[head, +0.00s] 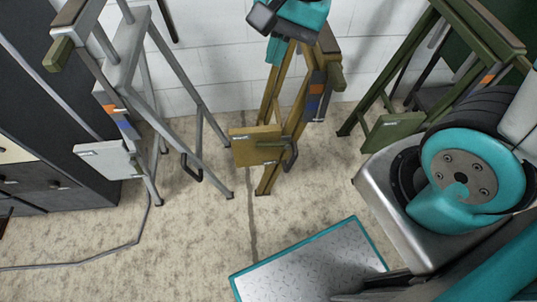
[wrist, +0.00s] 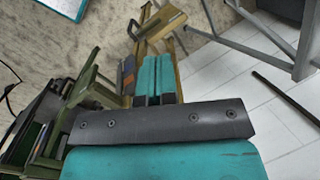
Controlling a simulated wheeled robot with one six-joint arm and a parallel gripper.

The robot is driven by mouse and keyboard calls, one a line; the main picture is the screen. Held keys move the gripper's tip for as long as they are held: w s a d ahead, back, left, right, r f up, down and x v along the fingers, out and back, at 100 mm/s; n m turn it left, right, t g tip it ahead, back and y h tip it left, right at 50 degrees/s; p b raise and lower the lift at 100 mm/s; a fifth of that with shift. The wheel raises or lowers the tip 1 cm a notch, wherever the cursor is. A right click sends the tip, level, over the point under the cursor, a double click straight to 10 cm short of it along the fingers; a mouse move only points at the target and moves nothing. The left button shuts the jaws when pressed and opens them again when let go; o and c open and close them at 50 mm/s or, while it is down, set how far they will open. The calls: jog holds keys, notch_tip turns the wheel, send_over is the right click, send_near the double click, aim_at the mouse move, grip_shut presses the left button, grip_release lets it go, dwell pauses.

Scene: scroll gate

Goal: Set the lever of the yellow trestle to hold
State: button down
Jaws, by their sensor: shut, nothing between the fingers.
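The yellow trestle (head: 268,175) stands in the middle of the head view, against the white wall. Near its top, a grey plate (head: 316,95) carries an orange patch and a blue patch. A short olive-yellow handle (head: 337,77), apparently the lever, sticks out beside this plate; its exact setting cannot be read. My gripper (head: 274,58) is above and at the left of the trestle's top, fingers pointing down. In the wrist view my gripper (wrist: 156,60) shows two teal fingers together, empty. The yellow trestle (wrist: 178,55) shows just beyond them; contact cannot be told.
A grey trestle (head: 130,65) stands left and a green trestle (head: 400,85) right, both with similar patches. A dark cabinet (head: 55,190) stands far left.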

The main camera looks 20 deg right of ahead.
aim_at(267, 143)
jog(key=w+d+f+m+b, duration=0.1)
jog(key=w+f+m+b, duration=0.1)
jog(key=f+m+b, duration=0.2)
jog(key=w+d+f+m+h+b, duration=0.1)
jog(key=w+d+f+m+b, duration=0.1)
jog(key=f, duration=0.9)
jog(key=w+d+f+m+b, duration=0.1)
jog(key=w+f+m+b, duration=0.2)
jog(key=f+m+b, duration=0.3)
jog(key=shift+w+d+f+m, duration=0.25)
jog(key=shift+d+f+m, duration=0.05)
jog(key=shift+f+m, duration=0.55)
jog(key=f+b, duration=0.2)
jog(key=f, duration=0.2)
jog(key=a+f+b, duration=0.1)
jog(key=f+b, duration=0.1)
jog(key=f, duration=0.3)
jog(key=a+f+b, duration=0.1)
jog(key=f+b, duration=0.2)
jog(key=f, duration=0.1)
jog(key=shift+w+f, duration=0.15)
jog(key=shift+w, duration=0.1)
jog(key=shift+a+f, duration=0.1)
jog(key=shift+f, duration=0.2)
jog(key=shift+a+h, duration=0.1)
jog(key=shift+h, duration=0.3)
